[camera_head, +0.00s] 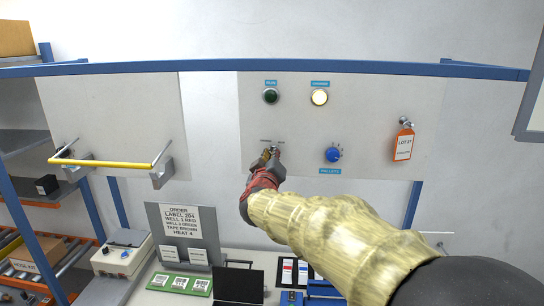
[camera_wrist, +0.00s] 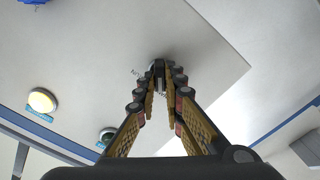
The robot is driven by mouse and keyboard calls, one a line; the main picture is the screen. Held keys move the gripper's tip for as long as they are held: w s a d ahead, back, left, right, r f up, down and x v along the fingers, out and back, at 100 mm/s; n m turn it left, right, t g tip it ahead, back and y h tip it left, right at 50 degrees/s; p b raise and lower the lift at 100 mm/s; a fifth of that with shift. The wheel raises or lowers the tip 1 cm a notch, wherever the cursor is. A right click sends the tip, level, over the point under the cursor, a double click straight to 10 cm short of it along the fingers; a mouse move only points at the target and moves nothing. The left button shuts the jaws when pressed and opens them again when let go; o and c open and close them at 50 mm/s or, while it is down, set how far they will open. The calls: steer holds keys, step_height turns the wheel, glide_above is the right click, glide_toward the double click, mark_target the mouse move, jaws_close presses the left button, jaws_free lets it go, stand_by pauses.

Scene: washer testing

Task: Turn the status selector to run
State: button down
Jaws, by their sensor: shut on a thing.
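The status selector (camera_wrist: 157,66) is a small knob on the pale panel (camera_head: 380,100). Only a little of it shows in the wrist view, between my fingertips. In the head view my gripper (camera_head: 268,155) covers most of it, below the dark green button. My gripper (camera_wrist: 159,72) is shut on the selector, its fingers reaching straight to the panel. Small markings (camera_wrist: 137,73) stand beside the selector, too small to read. Which way the selector points is hidden.
Above are a dark green button (camera_head: 270,96) and a lit pale-yellow lamp (camera_head: 319,97). To the right are a blue knob (camera_head: 333,154) and a hanging orange tag (camera_head: 403,146). A yellow bar handle (camera_head: 105,163) sticks out at left. A laptop (camera_head: 238,286) stands below.

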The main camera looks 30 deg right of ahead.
stand_by(0.4)
steer(key=shift+s+d+f+m+b, duration=0.1)
steer(key=shift+m+b, duration=1.55)
steer(key=shift+m, duration=2.3)
steer(key=shift+s+d+m+b, duration=0.1)
steer(key=shift+m+b, duration=1.5)
steer(key=shift+m, duration=2.35)
steer(key=c, duration=1.9)
jaws_free()
